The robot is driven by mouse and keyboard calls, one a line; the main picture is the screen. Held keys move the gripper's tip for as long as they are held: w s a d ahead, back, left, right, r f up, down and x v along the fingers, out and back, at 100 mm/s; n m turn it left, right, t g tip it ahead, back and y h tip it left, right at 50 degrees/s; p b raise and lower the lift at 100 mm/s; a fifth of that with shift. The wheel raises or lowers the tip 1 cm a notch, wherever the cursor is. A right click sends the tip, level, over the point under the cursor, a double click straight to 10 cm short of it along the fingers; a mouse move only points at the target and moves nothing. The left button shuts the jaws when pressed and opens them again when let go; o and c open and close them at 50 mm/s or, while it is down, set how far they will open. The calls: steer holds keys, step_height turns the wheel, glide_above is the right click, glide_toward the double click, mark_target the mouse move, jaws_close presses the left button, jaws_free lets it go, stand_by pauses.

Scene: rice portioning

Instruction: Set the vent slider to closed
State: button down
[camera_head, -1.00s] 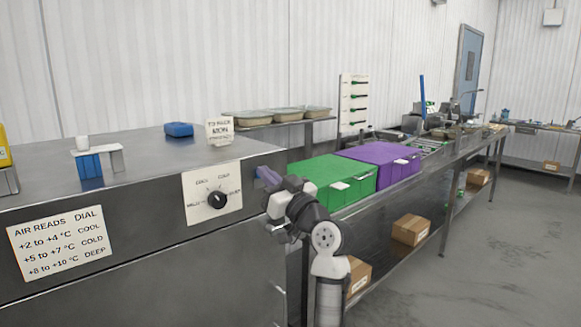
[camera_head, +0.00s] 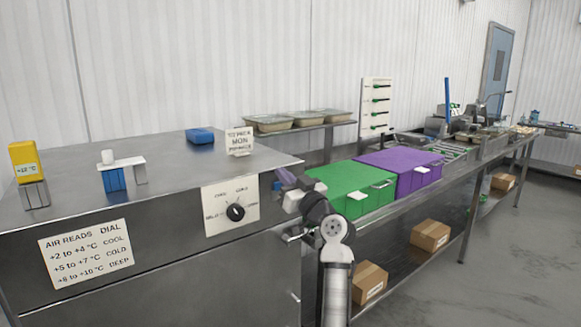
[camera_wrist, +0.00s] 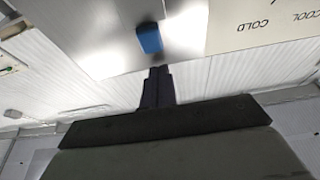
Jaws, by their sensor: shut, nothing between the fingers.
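A small blue block (camera_head: 277,186), apparently the vent slider's knob, shows on the steel unit's front, right of the dial plate. It also shows in the wrist view (camera_wrist: 149,38) just beyond the fingertips. Its track and any open or closed marks cannot be made out. My gripper (camera_head: 285,177) is shut and empty, its dark fingers pointing at the unit's front close to the block. In the wrist view the fingertips (camera_wrist: 157,71) are together and point toward the block. I cannot tell whether they touch it.
The dial plate (camera_head: 232,204) with its black knob is just left of my gripper. A green box (camera_head: 350,204) and a purple box (camera_head: 404,178) stand on the bench to the right. A yellow display (camera_head: 24,161) and a blue block (camera_head: 200,135) are on the unit's top.

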steer(key=shift+f, duration=0.85)
steer(key=shift+f, duration=0.1)
step_height(320, 180, down, 6)
steer(key=b, duration=0.8)
steer(key=shift+f+b, duration=0.25)
steer(key=shift+b, duration=0.05)
